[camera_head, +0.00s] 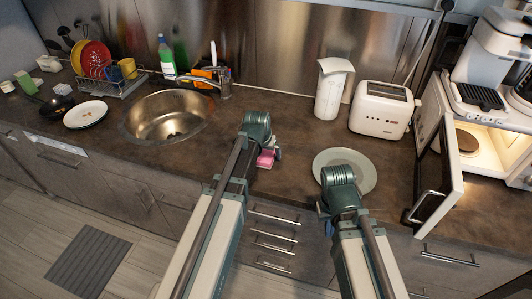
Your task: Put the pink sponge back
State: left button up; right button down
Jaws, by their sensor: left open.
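The pink sponge (265,159) lies on the dark brown countertop, to the right of the sink. My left gripper (274,153) is right at the sponge, with the wrist hiding part of it. It is open, and I cannot tell whether its fingers touch the sponge. My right gripper (324,218) is at the counter's front edge, in front of a grey plate (329,158). Its fingers are small and partly hidden by my arm, so I cannot tell if they are open.
A white pitcher (331,88) and toaster (382,109) stand at the back. An open appliance door (441,174) juts out at the right.

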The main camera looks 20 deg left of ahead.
pick_arm(q)
jog(key=p+v, duration=1.1)
jog(key=v, duration=0.1)
jog(key=s+d+m+g, duration=0.1)
jog(key=s+d+g, duration=0.1)
jog(key=s+d, duration=0.4)
jog(key=s+d+f+m+g+y, duration=0.1)
jog(key=s+d+m+g, duration=0.1)
jog(key=s+d, duration=0.5)
jog(key=s, duration=0.6)
jog(key=shift+d+f+g+y, duration=0.15)
jog(key=shift+d+g+y, duration=0.15)
jog(key=shift+g, duration=0.1)
